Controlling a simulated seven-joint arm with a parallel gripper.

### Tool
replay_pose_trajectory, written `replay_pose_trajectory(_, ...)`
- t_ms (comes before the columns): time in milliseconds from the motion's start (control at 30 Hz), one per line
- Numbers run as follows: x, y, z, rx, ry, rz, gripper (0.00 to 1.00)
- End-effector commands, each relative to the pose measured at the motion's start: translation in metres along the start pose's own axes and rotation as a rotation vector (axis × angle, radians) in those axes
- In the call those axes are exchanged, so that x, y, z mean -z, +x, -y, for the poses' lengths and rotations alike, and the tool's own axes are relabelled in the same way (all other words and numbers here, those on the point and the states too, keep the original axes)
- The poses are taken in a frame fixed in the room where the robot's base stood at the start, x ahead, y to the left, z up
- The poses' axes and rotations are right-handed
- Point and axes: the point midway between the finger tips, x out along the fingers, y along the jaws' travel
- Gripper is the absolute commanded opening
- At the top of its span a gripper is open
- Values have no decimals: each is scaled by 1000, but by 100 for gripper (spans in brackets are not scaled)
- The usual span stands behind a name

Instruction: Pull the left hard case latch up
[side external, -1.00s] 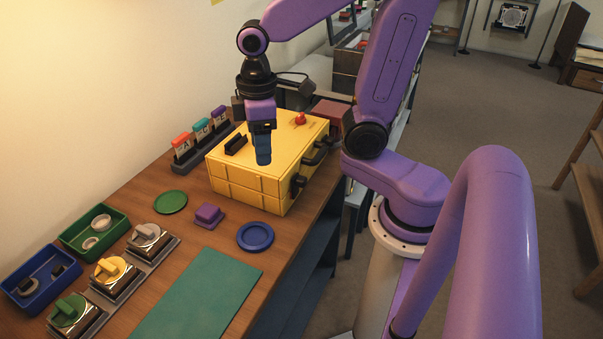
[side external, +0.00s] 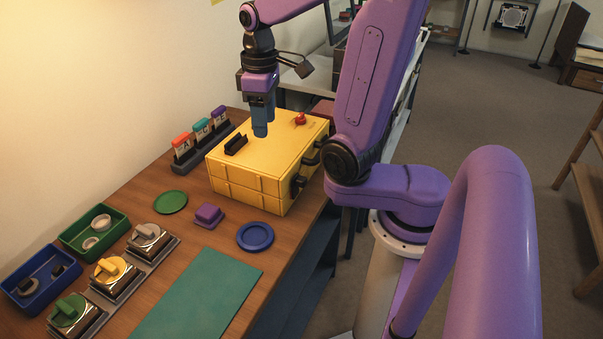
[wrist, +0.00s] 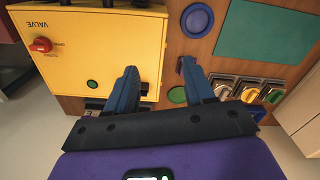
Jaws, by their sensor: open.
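A yellow hard case (side external: 245,185) stands closed on the wooden bench. Its lid also shows in the wrist view (wrist: 105,50). Black fittings line its right side in the side view. The nearest one, the left latch (side external: 298,184), sits by the near corner; it seems to show at the top edge of the wrist view (wrist: 140,3), partly cut off. My gripper (side external: 260,132) is above the lid, near the black bracket (side external: 236,144), away from the latch. In the wrist view my gripper (wrist: 158,68) has its blue fingers wide apart with nothing between them.
A red valve knob (side external: 300,119) stands up from the lid. A blue dish (side external: 255,236), a purple block (side external: 208,215) and a green dish (side external: 170,201) lie before the case. A teal mat (side external: 195,300) is clear. Upright cards in a rack (side external: 203,145) stand by the wall.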

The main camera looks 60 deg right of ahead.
Motion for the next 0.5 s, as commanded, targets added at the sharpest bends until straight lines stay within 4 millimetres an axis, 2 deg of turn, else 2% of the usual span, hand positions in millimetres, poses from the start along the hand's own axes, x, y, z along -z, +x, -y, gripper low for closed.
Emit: replay_pose_trajectory(500,-52,-11,-21,1,216,5,53)
